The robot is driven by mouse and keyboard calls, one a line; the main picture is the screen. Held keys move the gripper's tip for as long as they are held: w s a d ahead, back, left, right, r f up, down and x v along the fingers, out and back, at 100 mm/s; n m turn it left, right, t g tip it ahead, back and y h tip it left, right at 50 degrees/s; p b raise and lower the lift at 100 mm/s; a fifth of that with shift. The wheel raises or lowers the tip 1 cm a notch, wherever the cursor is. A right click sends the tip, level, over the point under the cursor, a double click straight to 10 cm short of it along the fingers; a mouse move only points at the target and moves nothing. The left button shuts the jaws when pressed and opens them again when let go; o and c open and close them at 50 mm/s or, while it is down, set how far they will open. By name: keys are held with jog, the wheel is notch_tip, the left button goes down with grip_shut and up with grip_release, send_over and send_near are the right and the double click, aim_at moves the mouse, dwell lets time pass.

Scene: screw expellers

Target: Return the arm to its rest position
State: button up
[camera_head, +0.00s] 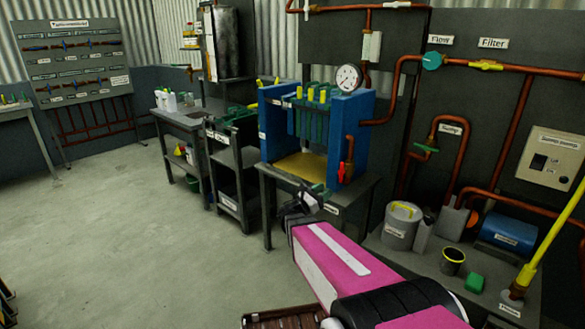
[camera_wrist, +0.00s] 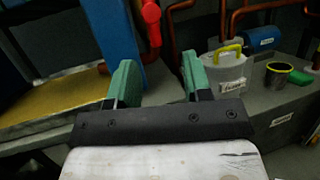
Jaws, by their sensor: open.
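My arm, with pink and white links, reaches forward from the bottom right of the head view. My gripper (camera_wrist: 157,84) shows in the wrist view with its two green fingers spread apart and nothing between them. In the head view the gripper (camera_head: 306,197) is dark and small, in front of the blue filter press (camera_head: 350,125). The fingers point toward the press's red-handled valve (camera_wrist: 151,20). I cannot tell the exact gap between the fingers and the press stand.
A grey lidded bucket with a yellow handle (camera_head: 401,225), a blue motor (camera_head: 508,235) and a dark cup (camera_head: 452,261) stand on the low bench at right. Copper pipes (camera_head: 510,120) run along the wall. A dark cart (camera_head: 232,175) stands left of the press. The floor at left (camera_head: 120,240) is clear.

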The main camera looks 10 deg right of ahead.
jog(key=s+d+f+m+g+y, duration=0.2)
jog(key=s+f+m+g+y, duration=0.5)
jog(key=s+f+m+y, duration=0.3)
jog(key=s+a+f+m+y, duration=0.2)
jog(key=a+m+y, duration=0.3)
jog(key=a+m, duration=0.1)
jog(key=s+a+f+m+g+y, duration=0.1)
jog(key=s+a+f+m+y, duration=0.1)
jog(key=a+m+y, duration=0.3)
jog(key=shift+s+a+f+m, duration=0.2)
jog(key=shift+a+f+m, duration=0.1)
jog(key=shift+a+m, duration=0.3)
